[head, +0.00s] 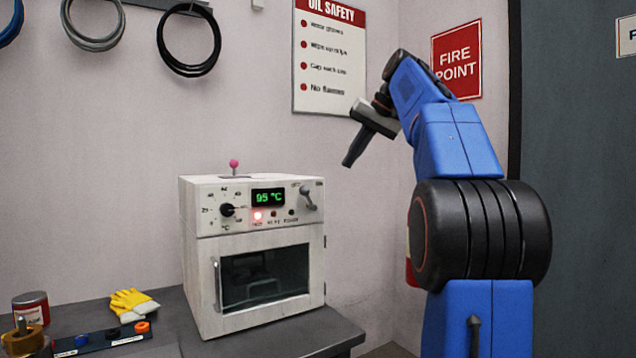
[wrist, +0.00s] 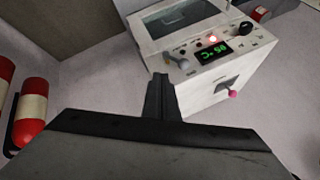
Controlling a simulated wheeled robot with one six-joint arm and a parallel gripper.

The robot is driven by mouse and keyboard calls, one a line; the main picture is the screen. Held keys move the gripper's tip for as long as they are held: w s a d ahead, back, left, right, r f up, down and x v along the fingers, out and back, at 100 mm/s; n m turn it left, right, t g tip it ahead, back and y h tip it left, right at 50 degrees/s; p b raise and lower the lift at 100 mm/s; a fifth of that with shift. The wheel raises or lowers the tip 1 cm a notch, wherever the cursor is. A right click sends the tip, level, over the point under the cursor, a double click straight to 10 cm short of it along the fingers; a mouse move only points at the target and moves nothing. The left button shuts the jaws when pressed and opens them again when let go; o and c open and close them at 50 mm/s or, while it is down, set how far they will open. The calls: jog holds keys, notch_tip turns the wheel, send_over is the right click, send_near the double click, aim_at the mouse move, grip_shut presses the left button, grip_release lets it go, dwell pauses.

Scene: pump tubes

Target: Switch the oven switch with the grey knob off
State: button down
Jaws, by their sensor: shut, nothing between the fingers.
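The white oven (head: 205,270) stands on the grey bench. On the right of its front panel is a switch lever with a grey knob (head: 305,190), its knob end up and slightly left; it also shows in the wrist view (wrist: 183,64). The small labels above it are too blurred to read surely. The display (head: 268,197) reads 95 °C and a red lamp (head: 257,215) glows below it. My gripper (head: 349,162) is shut and empty, above and to the right of the oven, apart from the switch. Its fingers show in the wrist view (wrist: 160,80).
A second switch with a pink knob (head: 234,163) stands on the oven's top. A black dial (head: 227,210) is at the panel's left. Yellow gloves (head: 132,303), a red can (head: 31,308) and a button box (head: 100,338) lie left. Red-and-white cylinders (wrist: 30,110) show in the wrist view.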

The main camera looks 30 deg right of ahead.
send_near(309, 197)
jog(key=d+f, duration=0.3)
jog(key=f, duration=0.1)
jog(key=shift+w+a+r, duration=0.1)
jog(key=shift+w+a, duration=1.45)
jog(key=shift+a, duration=0.1)
jog(key=shift+a+n+h, duration=0.4)
jog(key=shift+a+h, duration=0.6)
jog(key=shift+h, duration=0.1)
jog(key=shift+d, duration=0.15)
